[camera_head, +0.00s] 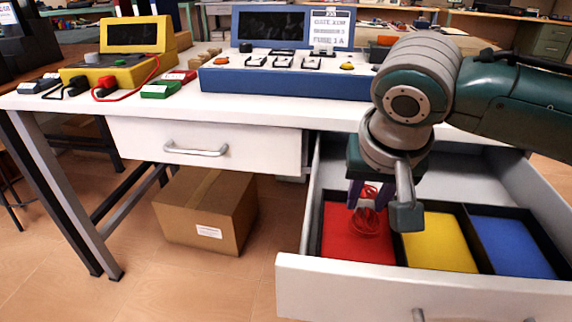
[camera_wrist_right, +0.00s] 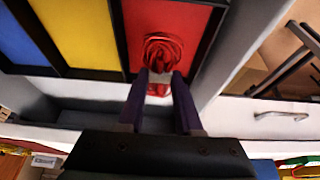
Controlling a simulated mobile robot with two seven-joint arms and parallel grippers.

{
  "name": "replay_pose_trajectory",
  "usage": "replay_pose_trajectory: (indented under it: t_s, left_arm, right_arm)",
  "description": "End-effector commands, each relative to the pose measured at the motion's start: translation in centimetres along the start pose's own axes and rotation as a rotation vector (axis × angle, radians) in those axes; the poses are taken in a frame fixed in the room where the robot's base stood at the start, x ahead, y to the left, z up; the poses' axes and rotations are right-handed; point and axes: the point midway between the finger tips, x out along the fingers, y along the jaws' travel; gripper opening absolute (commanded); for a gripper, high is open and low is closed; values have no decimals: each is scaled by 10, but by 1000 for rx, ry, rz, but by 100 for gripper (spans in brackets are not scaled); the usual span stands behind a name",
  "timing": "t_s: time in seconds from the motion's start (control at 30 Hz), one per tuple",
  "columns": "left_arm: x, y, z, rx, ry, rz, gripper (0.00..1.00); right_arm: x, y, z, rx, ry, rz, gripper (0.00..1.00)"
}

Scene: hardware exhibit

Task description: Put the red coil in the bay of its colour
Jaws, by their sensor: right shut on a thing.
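The red coil (camera_head: 368,222) is a looped red cable. My right gripper (camera_head: 361,196) is shut on it over the open drawer, in front of the red bay (camera_head: 340,243) in the head view. The coil also shows between the fingertips in the right wrist view (camera_wrist_right: 163,48), with the red bay (camera_wrist_right: 190,17) behind it. I cannot tell whether the coil touches the bay floor. The yellow bay (camera_head: 440,243) and the blue bay (camera_head: 512,248) lie to the right of the red one. My left gripper is not in view.
The open drawer's front (camera_head: 430,287) and black dividers edge the bays. A closed drawer (camera_head: 205,146) is at left, with a cardboard box (camera_head: 207,212) on the floor below. A blue console (camera_head: 285,82) and a yellow meter (camera_head: 122,68) with leads stand on the white tabletop.

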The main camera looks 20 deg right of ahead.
Motion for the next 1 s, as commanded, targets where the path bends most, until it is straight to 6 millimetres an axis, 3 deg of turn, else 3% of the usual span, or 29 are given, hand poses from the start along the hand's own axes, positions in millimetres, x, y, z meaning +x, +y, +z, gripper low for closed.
replay_pose_trajectory:
  t_s: [0.33,0.77,0.8,1.0]
  left_arm:
    - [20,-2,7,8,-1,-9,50]
    - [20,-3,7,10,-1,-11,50]
    - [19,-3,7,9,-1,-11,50]
    - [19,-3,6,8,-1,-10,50]
  right_arm:
    - [41,0,17,1,-1,2,0]
    - [46,0,19,1,0,1,0]
    - [45,0,18,0,1,1,38]
    - [45,0,18,0,1,1,61]
